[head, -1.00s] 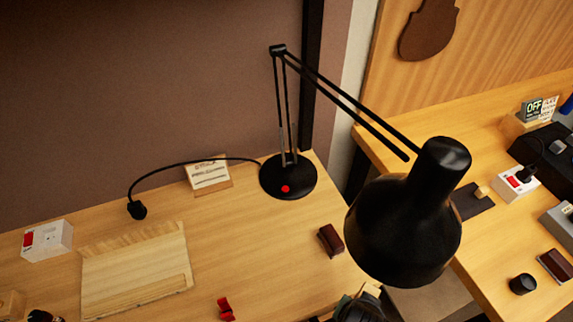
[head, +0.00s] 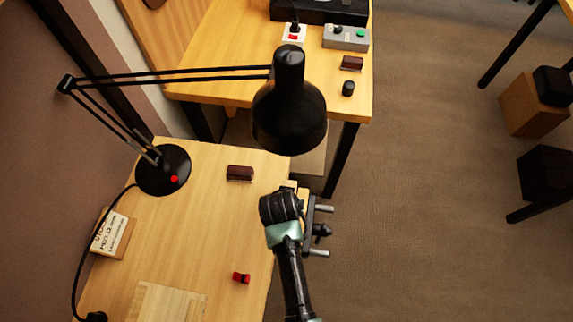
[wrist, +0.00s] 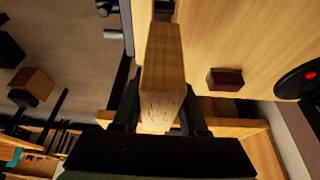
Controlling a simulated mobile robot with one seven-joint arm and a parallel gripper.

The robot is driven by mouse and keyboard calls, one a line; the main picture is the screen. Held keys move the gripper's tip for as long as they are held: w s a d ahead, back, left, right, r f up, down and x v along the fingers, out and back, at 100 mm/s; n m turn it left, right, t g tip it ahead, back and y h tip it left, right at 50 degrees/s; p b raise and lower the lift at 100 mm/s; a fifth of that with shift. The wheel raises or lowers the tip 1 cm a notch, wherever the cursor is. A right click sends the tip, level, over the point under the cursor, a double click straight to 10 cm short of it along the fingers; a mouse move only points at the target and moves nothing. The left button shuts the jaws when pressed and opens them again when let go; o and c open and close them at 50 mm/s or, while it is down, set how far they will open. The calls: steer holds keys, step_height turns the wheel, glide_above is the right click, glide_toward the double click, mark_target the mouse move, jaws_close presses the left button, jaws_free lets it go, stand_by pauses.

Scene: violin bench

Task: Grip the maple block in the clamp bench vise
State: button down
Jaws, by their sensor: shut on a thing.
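The maple block (wrist: 161,75) is a pale wooden bar in the wrist view, with faint marks on its near end. My gripper (wrist: 160,118) is shut on it, one dark finger on each side. The bench vise (head: 318,232) is on the right edge of the near bench in the head view, with metal rods sticking out. In the wrist view a grey part of the vise (wrist: 127,28) is just left of the block's far end. I cannot tell whether the block is between the jaws. In the head view my gripper and wrist largely hide the block.
A black desk lamp (head: 289,112) reaches over the bench near my gripper. A dark brown block (head: 240,173) and a small red item (head: 241,278) lie on the bench (head: 205,225). A second bench (head: 225,60) stands beyond. Open floor is to the right.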

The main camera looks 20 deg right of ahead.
steer(key=shift+a+r+p, duration=0.1)
steer(key=shift+r+p, duration=0.05)
steer(key=shift+p, duration=0.15)
steer(key=shift+f+b, duration=2.35)
steer(key=shift+f, duration=0.65)
steer(key=shift+f+b, duration=1.1)
steer(key=shift+f, duration=0.85)
steer(key=shift+r, duration=0.15)
steer(key=shift+r+p, duration=1.55)
steer(key=shift+p, duration=0.2)
stand_by(0.8)
